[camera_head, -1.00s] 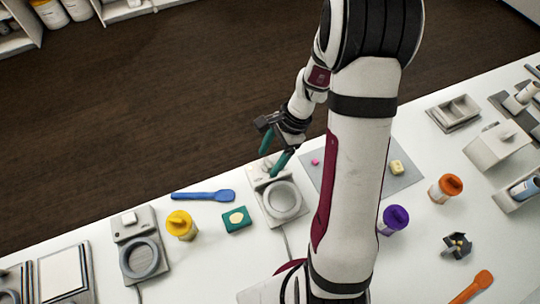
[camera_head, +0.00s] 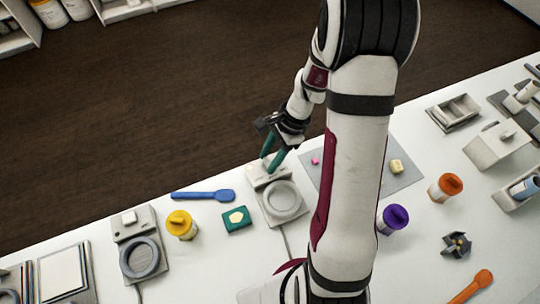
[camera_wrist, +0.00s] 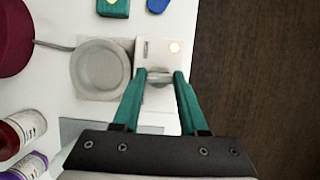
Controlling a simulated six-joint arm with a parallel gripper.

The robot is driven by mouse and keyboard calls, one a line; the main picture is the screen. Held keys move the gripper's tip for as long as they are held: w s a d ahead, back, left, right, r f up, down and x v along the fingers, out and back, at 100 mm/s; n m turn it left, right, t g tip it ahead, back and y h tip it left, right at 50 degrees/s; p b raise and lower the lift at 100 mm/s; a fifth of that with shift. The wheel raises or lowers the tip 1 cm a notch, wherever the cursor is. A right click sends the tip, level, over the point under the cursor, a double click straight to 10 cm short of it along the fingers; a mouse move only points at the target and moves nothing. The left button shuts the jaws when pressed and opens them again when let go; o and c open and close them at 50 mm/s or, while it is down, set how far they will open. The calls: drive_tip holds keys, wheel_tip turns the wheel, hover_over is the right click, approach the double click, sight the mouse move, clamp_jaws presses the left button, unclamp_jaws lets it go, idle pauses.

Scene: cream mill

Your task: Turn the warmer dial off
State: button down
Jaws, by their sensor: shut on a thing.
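The warmer (camera_head: 258,186) is a pale grey unit with a round grey plate, near the table's far edge. In the wrist view its plate (camera_wrist: 101,68) lies left of a white control panel (camera_wrist: 150,112). The panel carries a small glowing cream-orange light (camera_wrist: 174,46). The grey warmer dial (camera_wrist: 159,78) sits on that panel between my green fingertips. My gripper (camera_head: 269,164) points down at the back of the warmer and is shut on the dial; it also shows in the wrist view (camera_wrist: 160,74). In the head view the fingers hide the dial.
A similar grey unit (camera_head: 120,233) stands at left. Between them are a yellow-lidded jar (camera_head: 181,225), a blue spoon (camera_head: 205,196) and a green block (camera_head: 231,226). A grey mat (camera_head: 400,178) lies at right, partly behind my arm. The dark floor lies past the table edge.

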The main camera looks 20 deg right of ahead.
drive_tip(key=n+g, duration=0.1)
drive_tip(key=n, duration=0.3)
drive_tip(key=shift+w+n+g, duration=0.15)
drive_tip(key=shift+n+g, duration=0.15)
drive_tip(key=shift+g, duration=0.1)
drive_tip(key=shift+a+n+g+h, duration=0.1)
drive_tip(key=shift+n+g+h, duration=0.5)
drive_tip(key=shift+n, duration=1.4)
drive_tip(key=shift+c, duration=2.2)
unclamp_jaws()
drive_tip(key=shift+w+r, duration=0.1)
